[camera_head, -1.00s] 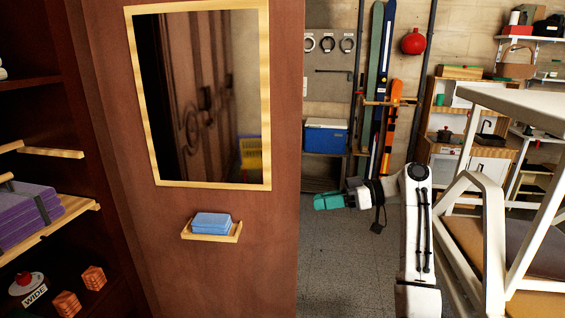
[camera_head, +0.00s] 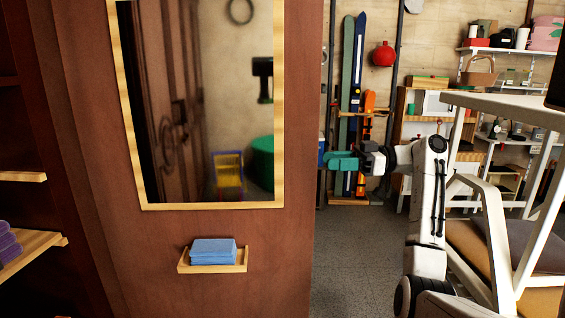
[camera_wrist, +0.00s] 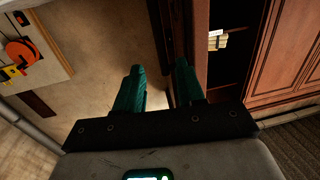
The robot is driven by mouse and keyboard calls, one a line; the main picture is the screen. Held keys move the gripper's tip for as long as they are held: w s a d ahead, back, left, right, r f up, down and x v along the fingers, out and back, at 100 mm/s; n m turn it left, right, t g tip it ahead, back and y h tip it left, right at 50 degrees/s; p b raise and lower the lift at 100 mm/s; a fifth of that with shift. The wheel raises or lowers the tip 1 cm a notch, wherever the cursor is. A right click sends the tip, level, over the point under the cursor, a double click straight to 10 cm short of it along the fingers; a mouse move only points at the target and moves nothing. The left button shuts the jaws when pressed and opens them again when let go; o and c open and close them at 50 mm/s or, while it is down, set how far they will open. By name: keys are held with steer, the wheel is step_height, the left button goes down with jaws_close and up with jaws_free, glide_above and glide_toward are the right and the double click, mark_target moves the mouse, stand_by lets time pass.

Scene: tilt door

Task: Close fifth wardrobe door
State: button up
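An open wardrobe door (camera_head: 215,280) of reddish-brown wood stands at left centre in the head view, its inner face toward me. It carries a mirror in a pale wooden frame (camera_head: 279,100). My gripper (camera_head: 338,162), with green fingers, is just right of the door's free edge in the head view. In the wrist view the two fingers of my gripper (camera_wrist: 158,85) are apart with nothing held between them. A brown upright edge (camera_wrist: 160,40) shows beyond the gap. I cannot tell whether a finger touches it.
Blue cloths (camera_head: 213,251) lie on a small door shelf (camera_head: 242,262). The wardrobe's shelves (camera_head: 40,242) are at left. Skis (camera_head: 350,80) lean at the back. Floor is clear behind the door edge.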

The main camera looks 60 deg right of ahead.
mark_target(294, 162)
steer(key=x, duration=1)
steer(key=shift+w+a, duration=0.15)
steer(key=shift+w, duration=0.05)
steer(key=shift+c, duration=0.2)
jaws_close()
